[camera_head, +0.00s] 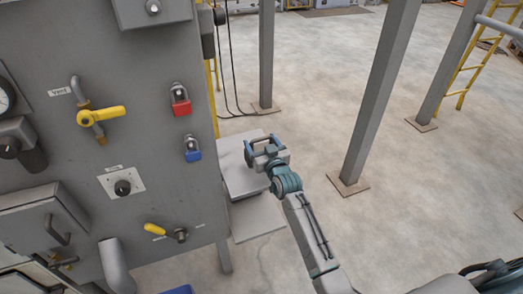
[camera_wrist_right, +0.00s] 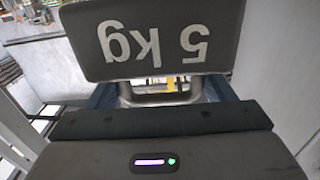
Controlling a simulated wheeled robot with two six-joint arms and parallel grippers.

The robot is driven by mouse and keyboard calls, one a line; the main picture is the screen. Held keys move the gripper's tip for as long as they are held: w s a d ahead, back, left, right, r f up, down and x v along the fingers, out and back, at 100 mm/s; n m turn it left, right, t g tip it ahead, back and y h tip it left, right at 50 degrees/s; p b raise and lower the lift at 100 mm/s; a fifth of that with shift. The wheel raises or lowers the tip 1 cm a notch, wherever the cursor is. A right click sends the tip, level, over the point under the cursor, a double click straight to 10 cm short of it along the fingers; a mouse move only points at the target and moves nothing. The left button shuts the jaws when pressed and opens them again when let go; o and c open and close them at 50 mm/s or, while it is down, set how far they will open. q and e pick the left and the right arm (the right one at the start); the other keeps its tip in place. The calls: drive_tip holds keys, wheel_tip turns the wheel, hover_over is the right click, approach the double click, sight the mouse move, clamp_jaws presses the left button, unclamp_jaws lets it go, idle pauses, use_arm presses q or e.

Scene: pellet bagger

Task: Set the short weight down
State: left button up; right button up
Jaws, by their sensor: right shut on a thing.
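My right gripper (camera_head: 262,148) is shut on a dark grey weight (camera_wrist_right: 155,68) marked "5 kg", which looks upside down in the right wrist view. In that view the weight's handle lies between the fingers. In the head view my right gripper is over or beside a light grey platform (camera_head: 243,183) at the right side of the machine cabinet. The weight is mostly hidden there, and I cannot tell whether it touches the platform. My left gripper is not in view.
The grey cabinet (camera_head: 140,150) fills the left, with a yellow vent handle (camera_head: 100,115), a red padlock (camera_head: 181,100) and a blue padlock (camera_head: 192,150). A grey post (camera_head: 380,90) stands right of my right arm. Open concrete floor lies between and behind.

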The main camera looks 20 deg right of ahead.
drive_tip(key=shift+f, duration=1.65)
drive_tip(key=shift+f+b, duration=0.1)
drive_tip(key=shift+b, duration=0.2)
drive_tip(key=o, duration=1.4)
drive_tip(key=shift+f, duration=0.1)
drive_tip(key=shift+o, duration=0.2)
